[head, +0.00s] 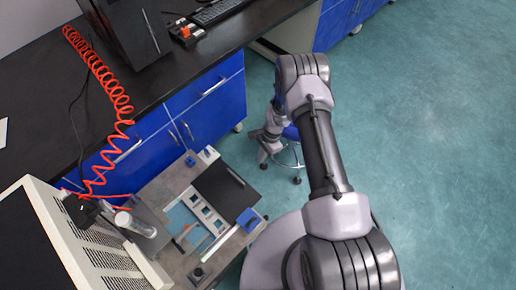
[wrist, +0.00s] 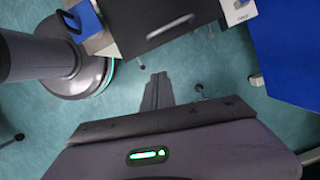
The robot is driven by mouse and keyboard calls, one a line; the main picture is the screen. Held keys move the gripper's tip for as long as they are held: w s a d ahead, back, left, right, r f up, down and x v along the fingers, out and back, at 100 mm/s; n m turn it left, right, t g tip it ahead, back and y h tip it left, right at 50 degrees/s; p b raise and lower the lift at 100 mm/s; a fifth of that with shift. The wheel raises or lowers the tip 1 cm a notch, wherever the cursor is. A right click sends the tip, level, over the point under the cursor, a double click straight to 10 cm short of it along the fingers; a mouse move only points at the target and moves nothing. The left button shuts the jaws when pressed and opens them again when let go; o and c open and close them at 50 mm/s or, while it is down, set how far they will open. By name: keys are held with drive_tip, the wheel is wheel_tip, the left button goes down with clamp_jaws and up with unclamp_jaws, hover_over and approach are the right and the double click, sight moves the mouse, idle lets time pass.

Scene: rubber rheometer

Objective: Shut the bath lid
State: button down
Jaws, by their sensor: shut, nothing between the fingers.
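A flat black panel with a slim handle (head: 225,190) lies at the right side of the low grey bench in the head view. It looks like the bath lid, but I cannot tell for certain whether it is raised or open. In the wrist view the black panel (wrist: 150,15) is at the top, with its pale handle facing me. My gripper (wrist: 158,78) is shut and empty, below the panel's near edge in the picture and apart from it. In the head view my wrist is above and right of the panel; the fingertips are not clear there.
The grey bench (head: 165,187) holds a pale frame with square openings (head: 207,215) and blue blocks (head: 250,219). A vented white machine (head: 85,245) stands left. Blue cabinets (head: 205,105) lie behind. A stool (head: 290,157) is near my wrist. Open floor (head: 430,130) is right.

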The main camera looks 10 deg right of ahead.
drive_tip(key=s+a+f+b, duration=0.3)
drive_tip(key=a+f, duration=0.3)
drive_tip(key=f, duration=0.3)
drive_tip(key=shift+s+a+f+b, duration=0.2)
drive_tip(key=shift+f+b, duration=0.15)
drive_tip(key=shift+b, duration=0.3)
